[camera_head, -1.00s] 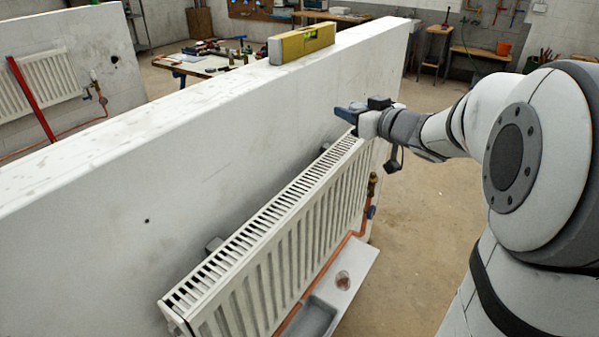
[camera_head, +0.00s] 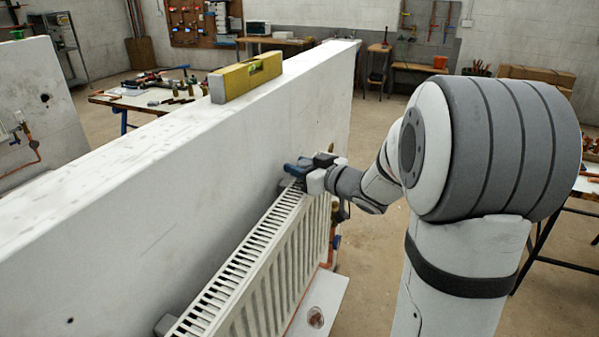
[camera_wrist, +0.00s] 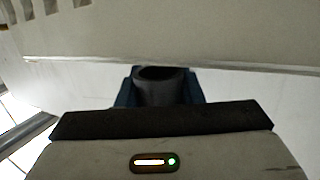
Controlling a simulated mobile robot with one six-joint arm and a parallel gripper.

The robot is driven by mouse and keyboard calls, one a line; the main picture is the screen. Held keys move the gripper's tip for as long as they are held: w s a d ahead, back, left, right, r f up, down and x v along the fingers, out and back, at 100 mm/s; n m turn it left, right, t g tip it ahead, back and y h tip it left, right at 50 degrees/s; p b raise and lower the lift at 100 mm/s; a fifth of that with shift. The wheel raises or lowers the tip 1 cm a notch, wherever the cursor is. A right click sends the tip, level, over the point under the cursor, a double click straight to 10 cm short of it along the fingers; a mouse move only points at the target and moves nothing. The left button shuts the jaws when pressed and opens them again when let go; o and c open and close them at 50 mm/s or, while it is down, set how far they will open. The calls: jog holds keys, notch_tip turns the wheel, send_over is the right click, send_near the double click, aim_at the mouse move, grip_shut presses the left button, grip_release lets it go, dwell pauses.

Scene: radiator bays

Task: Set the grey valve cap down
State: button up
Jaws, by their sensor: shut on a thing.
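The grey valve cap (camera_wrist: 158,93) is a short dark grey cylinder with a hollow, round end, seen in the wrist view between the blue fingers of my gripper (camera_wrist: 160,88). My gripper is shut on it. In the head view my gripper (camera_head: 296,170) is at the far top end of the white radiator (camera_head: 262,258), close to the wall face. I cannot make out the cap clearly there. Whether the cap touches anything besides the fingers cannot be told.
The white wall (camera_head: 130,195) runs along the radiator's left side, with a yellow spirit level (camera_head: 246,77) on its top. Open floor is to the right.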

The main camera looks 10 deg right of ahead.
jog(key=shift+f, duration=0.55)
jog(key=shift+f, duration=0.1)
jog(key=o, duration=0.9)
